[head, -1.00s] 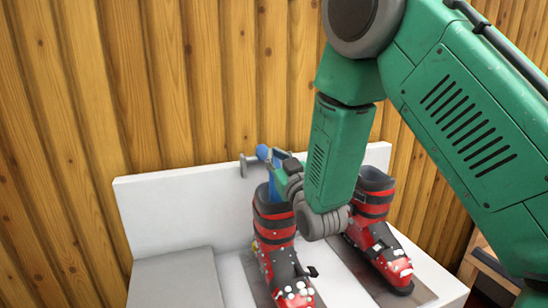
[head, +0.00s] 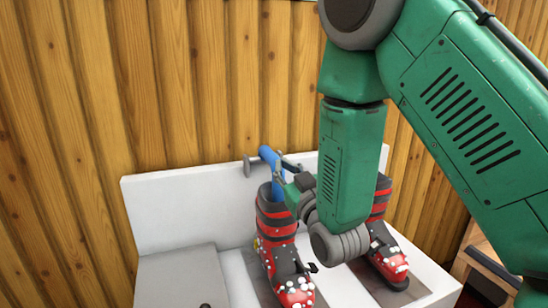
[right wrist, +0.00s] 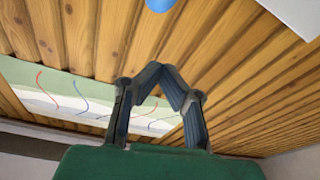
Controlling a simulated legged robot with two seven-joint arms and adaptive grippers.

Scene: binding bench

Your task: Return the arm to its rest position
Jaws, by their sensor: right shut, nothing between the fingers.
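My right arm comes in from the upper right in the head view. Its gripper (head: 290,180) is partly hidden behind my own wrist, close to the right side of a blue handle-like piece. In the right wrist view my right gripper (right wrist: 167,70) shows its dark fingers closed together at the tips with nothing between them. The blue piece (head: 270,158) rises from the top of the left ski boot (head: 277,220); a bit of blue (right wrist: 158,4) shows at the top of the wrist view. My left gripper is not in view.
A second red and black boot (head: 388,255) stands to the right, partly behind my arm. Both boots stand on a white bench with a raised back panel (head: 190,210). A grey block (head: 180,280) lies at left. A wooden plank wall (head: 90,100) is behind.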

